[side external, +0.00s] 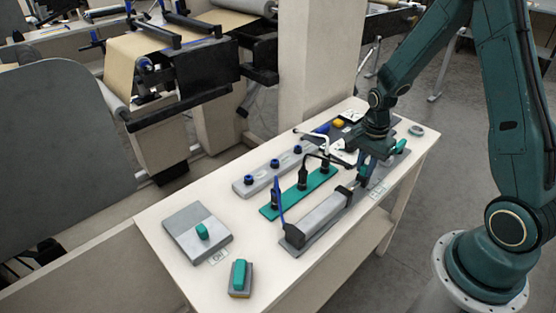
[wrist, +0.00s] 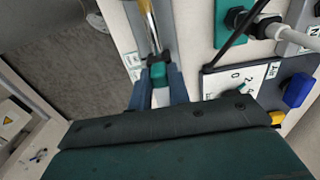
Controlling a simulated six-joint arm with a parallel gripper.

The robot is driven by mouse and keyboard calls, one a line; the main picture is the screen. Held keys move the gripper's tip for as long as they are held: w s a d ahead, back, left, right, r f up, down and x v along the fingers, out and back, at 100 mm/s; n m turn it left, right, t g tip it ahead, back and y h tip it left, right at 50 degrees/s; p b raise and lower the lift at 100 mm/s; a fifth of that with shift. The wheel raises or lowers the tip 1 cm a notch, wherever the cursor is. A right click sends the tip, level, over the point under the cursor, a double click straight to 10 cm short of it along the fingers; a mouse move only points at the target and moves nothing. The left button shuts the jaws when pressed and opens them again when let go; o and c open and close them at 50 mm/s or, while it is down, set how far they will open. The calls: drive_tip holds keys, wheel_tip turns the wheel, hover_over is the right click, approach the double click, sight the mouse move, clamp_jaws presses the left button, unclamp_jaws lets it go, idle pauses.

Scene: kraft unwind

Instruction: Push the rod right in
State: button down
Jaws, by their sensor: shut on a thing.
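In the wrist view a thin shiny rod (wrist: 153,30) runs from the top edge down to a teal knob (wrist: 160,75). My gripper (side external: 364,174) is low over the far end of this unit, and it also shows in the wrist view (wrist: 160,88). Its two fingers are shut on the teal knob, one on each side. My gripper hides much of the rod in the side view.
Beside the unit stand a teal strip (side external: 289,204) with black plugs and a grey strip (side external: 258,181) with blue knobs. A panel with a dial (wrist: 238,85) and a blue button (wrist: 298,90) is close right of my gripper.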

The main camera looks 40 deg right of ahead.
sight(351, 188)
drive_tip(key=a, duration=0.6)
drive_tip(key=c, duration=1.3)
unclamp_jaws()
drive_tip(key=shift+d+r, duration=0.1)
drive_tip(key=shift+r, duration=0.1)
drive_tip(key=shift+r, duration=0.45)
wheel_tip(351, 188, up, 13)
drive_tip(key=shift+f, duration=0.2)
